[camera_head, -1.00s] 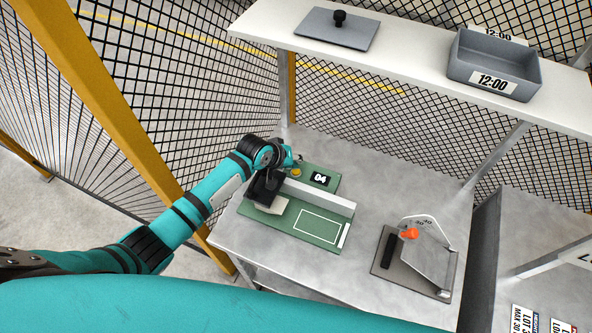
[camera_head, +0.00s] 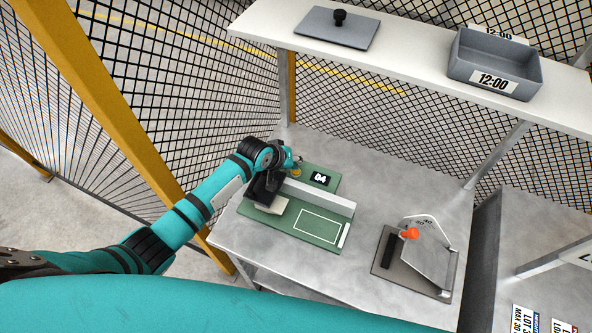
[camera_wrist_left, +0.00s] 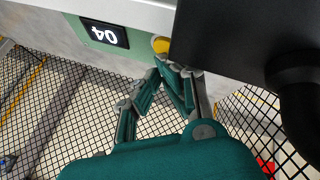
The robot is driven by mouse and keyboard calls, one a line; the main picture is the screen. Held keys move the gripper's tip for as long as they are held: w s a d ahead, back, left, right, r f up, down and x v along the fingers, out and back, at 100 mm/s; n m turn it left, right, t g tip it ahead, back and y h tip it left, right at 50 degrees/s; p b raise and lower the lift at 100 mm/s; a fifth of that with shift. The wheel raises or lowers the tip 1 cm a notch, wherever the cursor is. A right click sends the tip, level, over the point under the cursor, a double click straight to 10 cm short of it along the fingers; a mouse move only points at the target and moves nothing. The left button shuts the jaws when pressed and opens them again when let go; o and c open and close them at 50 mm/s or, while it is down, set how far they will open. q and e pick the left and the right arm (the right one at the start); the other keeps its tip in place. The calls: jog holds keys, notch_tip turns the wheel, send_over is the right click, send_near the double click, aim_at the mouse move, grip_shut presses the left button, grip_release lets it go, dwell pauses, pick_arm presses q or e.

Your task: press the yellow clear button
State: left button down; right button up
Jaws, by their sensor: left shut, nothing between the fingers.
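The yellow button (camera_head: 296,172) sits on the green panel of the device, left of the black counter display (camera_head: 320,178) reading 04. In the left wrist view the button (camera_wrist_left: 160,45) is partly hidden by a dark block, and the display (camera_wrist_left: 105,34) is to its left. My left gripper (camera_head: 298,161) is shut and empty, just above or beside the button in the head view. In the left wrist view its fingertips (camera_wrist_left: 166,66) are close below the button; I cannot tell whether they touch it. My right gripper is not in view.
The green device base (camera_head: 318,225) carries a grey bar (camera_head: 320,195) and a black part (camera_head: 266,187). A plate with an orange-knobbed lever (camera_head: 410,234) stands to the right. A shelf (camera_head: 415,57) with a grey bin (camera_head: 494,70) hangs above. Mesh fencing surrounds the bench.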

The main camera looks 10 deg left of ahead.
pick_arm(q)
jog(key=shift+f, duration=0.5)
dwell(0.6)
jog(key=shift+s+f, duration=0.15)
jog(key=shift+f, duration=0.15)
dwell(0.4)
jog(key=shift+r+p, duration=0.6)
jog(key=shift+r, duration=0.05)
jog(key=shift+s+a+r, duration=0.1)
jog(key=shift+r, duration=0.3)
jog(key=shift+w+r+p, duration=0.1)
jog(key=shift+w+p, duration=0.1)
jog(key=shift+p, duration=0.1)
